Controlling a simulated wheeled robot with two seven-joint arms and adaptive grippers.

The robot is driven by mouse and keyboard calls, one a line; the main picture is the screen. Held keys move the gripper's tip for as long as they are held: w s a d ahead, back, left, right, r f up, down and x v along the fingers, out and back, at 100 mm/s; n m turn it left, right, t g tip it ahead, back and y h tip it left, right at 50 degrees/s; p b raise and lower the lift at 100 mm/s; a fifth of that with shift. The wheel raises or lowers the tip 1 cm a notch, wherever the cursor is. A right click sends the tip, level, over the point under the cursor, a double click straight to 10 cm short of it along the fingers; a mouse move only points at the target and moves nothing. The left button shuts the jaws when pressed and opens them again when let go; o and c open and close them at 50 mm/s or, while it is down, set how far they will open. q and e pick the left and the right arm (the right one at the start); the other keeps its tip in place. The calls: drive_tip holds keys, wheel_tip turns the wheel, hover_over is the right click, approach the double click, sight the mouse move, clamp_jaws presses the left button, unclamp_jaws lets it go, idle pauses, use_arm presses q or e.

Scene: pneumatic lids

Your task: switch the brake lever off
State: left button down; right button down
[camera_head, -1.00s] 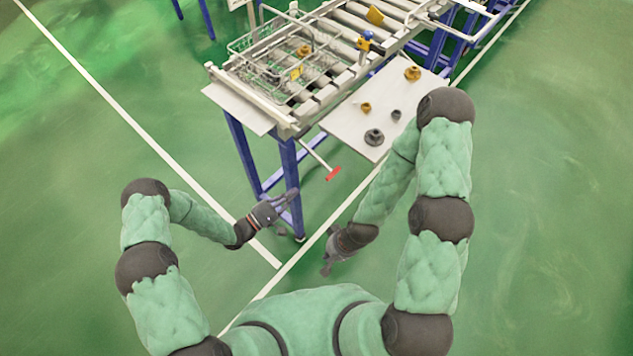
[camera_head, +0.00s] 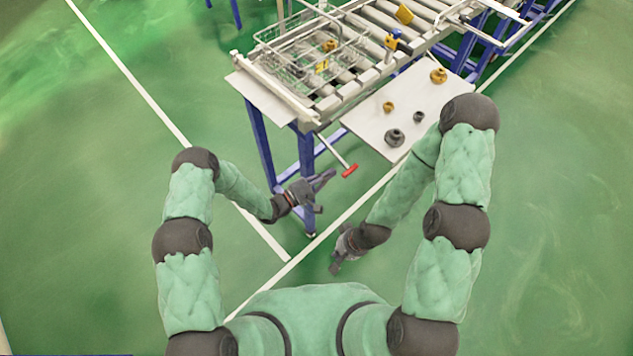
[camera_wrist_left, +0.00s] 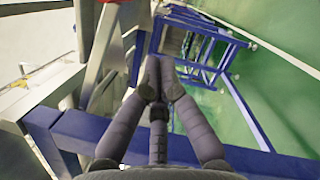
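The brake lever (camera_head: 349,171) is a thin pale rod with a red grip, sticking out from under the near end of the roller conveyor. My left gripper (camera_head: 329,177) is just left of the red grip in the head view, with no visible contact. In the left wrist view, its fingers (camera_wrist_left: 159,70) are drawn together at the tips with nothing seen between them. A red part and grey rod (camera_wrist_left: 103,45), probably the lever, show left of the fingers there. My right gripper (camera_head: 338,264) hangs low near the floor line, away from the lever; its fingers are too small to judge.
The conveyor's blue leg (camera_head: 307,175) stands close behind my left gripper. A wire basket (camera_head: 300,55) sits on the rollers. A white side table (camera_head: 365,125) with several knob-like parts is right of the lever. Open green floor (camera_head: 540,200) lies to the right.

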use_arm(q)
drive_tip(key=shift+s+d+r, duration=0.45)
drive_tip(key=shift+d+r, duration=0.25)
drive_tip(key=shift+d, duration=0.1)
drive_tip(key=shift+s+d+r, duration=0.4)
drive_tip(key=shift+d+r, duration=0.3)
drive_tip(key=shift+d, duration=0.1)
